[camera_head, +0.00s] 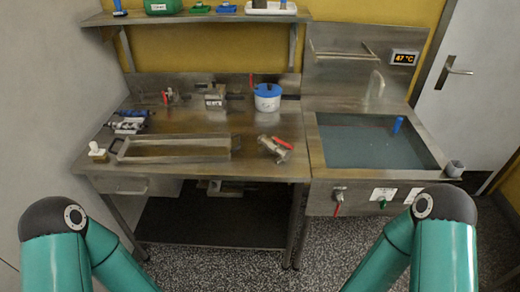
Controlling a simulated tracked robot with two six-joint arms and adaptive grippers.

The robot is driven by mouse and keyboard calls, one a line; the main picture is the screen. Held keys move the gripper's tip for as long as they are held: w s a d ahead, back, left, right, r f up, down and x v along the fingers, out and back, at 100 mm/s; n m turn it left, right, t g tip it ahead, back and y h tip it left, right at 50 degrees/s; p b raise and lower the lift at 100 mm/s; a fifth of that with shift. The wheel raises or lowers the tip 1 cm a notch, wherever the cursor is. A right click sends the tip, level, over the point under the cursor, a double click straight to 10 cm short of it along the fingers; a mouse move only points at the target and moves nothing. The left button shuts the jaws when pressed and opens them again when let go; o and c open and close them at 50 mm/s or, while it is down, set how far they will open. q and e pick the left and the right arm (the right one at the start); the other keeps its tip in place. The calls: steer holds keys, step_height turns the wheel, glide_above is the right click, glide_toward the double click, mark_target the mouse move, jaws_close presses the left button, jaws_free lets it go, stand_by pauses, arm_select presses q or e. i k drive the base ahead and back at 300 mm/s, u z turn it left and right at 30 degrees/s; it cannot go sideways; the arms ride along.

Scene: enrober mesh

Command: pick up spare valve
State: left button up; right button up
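A metal valve with a red lever handle (273,148) lies loose near the front right of the steel worktable (190,122), close to the sink. I take it to be the spare valve. It lies tilted, with the red lever on its upper right side. Nothing touches it from above. Only the teal links of my two arms show at the lower left and lower right. Both my grippers are out of the picture, so their state is hidden.
A shallow metal tray frame (175,156) lies left of the valve. A blue-lidded pot (267,98) stands behind it. A water-filled sink (370,143) with a blue object (397,124) is at right. A shelf (200,18) hangs above. The table between tray and pot is clear.

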mark_target(275, 148)
steer(key=u, duration=1.05)
steer(key=i, duration=0.5)
steer(key=z, duration=0.65)
